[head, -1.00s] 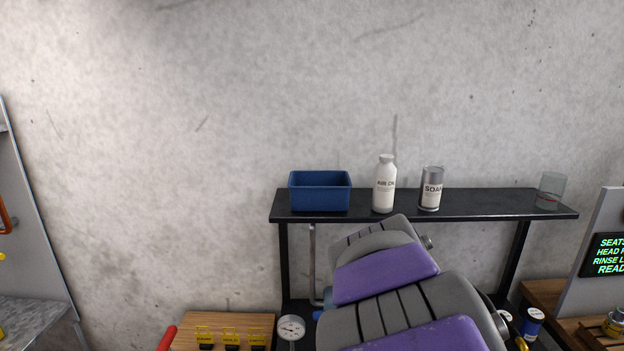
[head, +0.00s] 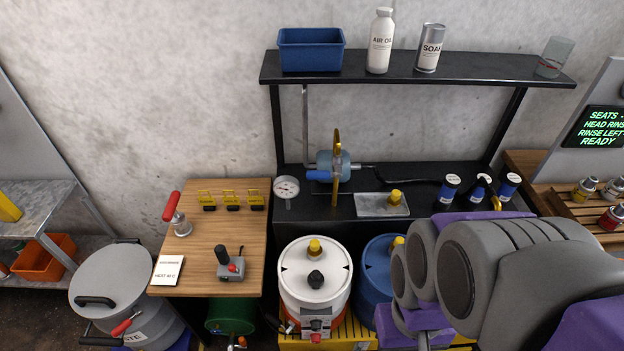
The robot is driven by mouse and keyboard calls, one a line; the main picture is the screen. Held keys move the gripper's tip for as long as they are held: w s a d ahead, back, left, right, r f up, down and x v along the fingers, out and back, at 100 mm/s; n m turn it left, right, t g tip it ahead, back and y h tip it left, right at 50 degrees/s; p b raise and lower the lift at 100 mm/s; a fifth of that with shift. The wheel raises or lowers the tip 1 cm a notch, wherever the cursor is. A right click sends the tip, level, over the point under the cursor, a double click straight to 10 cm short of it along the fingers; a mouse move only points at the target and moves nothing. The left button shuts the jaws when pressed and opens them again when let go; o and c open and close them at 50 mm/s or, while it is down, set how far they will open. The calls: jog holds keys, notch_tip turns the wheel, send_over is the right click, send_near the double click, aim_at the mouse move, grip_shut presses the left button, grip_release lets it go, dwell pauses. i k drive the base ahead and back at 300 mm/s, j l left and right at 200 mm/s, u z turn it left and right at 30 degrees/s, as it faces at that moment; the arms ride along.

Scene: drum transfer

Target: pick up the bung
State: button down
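Three yellow bung-like pieces show in the head view. One yellow bung (head: 395,197) stands on a flat grey metal plate (head: 368,207) on the black bench. A second yellow fitting (head: 315,247) is on the lid of the white drum (head: 300,290), behind a black knob. A third yellow fitting (head: 396,243) is on top of the blue drum (head: 372,275), which my arm partly covers. I cannot tell which is the one meant. My grey and purple arm fills the lower right. My gripper's fingers are not in view.
A pump with a yellow guard (head: 337,165) stands behind the plate. Several blue-and-black cylinders (head: 447,190) stand to its right. A shelf (head: 400,75) overhangs the bench. A wooden table (head: 215,260) with a red-handled tool (head: 177,215) is left of the white drum.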

aim_at(315, 250)
jog(key=j+z, duration=0.3)
jog(key=j, duration=0.45)
jog(key=k+j+z, duration=0.1)
jog(key=j+z, duration=0.2)
jog(key=j, duration=0.45)
